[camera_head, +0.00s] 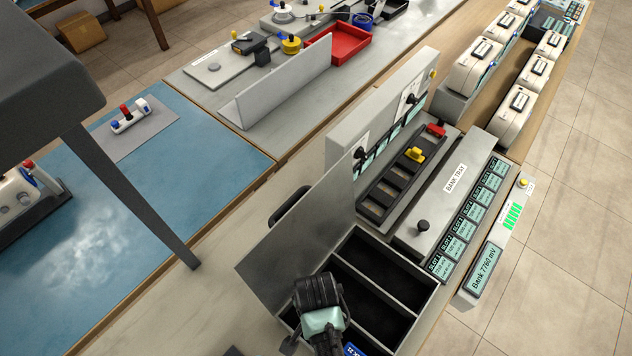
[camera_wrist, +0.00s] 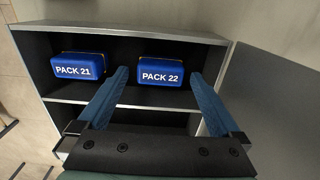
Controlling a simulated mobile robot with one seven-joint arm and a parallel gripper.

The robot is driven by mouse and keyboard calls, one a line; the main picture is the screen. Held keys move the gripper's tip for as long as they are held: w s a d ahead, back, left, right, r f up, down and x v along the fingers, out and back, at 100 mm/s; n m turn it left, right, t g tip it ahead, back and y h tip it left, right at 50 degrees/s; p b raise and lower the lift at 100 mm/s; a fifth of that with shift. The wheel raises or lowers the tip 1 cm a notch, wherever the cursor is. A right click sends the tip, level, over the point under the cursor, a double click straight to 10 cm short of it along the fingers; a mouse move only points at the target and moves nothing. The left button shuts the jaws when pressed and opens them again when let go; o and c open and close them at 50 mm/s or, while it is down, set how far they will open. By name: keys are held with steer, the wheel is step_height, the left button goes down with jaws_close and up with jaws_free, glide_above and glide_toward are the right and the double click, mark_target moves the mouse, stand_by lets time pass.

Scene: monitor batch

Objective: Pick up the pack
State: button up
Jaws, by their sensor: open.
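In the wrist view, the blue pack labelled PACK 22 (camera_wrist: 166,72) lies ahead of my open gripper (camera_wrist: 160,76), roughly between its two blue fingers. I cannot tell how far the fingertips are from it. A second blue pack, labelled PACK 21 (camera_wrist: 77,66), sits left of the left finger. Both packs are in a black-lined grey box (camera_wrist: 150,30) with dividers. In the head view, my gripper's dark wrist (camera_head: 318,292) is over the near end of this box (camera_head: 432,290); the fingers are hidden. A blue pack corner (camera_head: 352,349) shows beside it.
A grey upright panel (camera_head: 290,240) stands along the box's left side, and shows at right in the wrist view. Beyond the box is a bank tray (camera_head: 440,200) with several slot displays. A blue mat (camera_head: 60,255) covers the left bench.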

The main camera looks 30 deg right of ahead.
steer(key=shift+f, duration=0.35)
steer(key=shift+c, duration=0.2)
steer(key=c, duration=1.4)
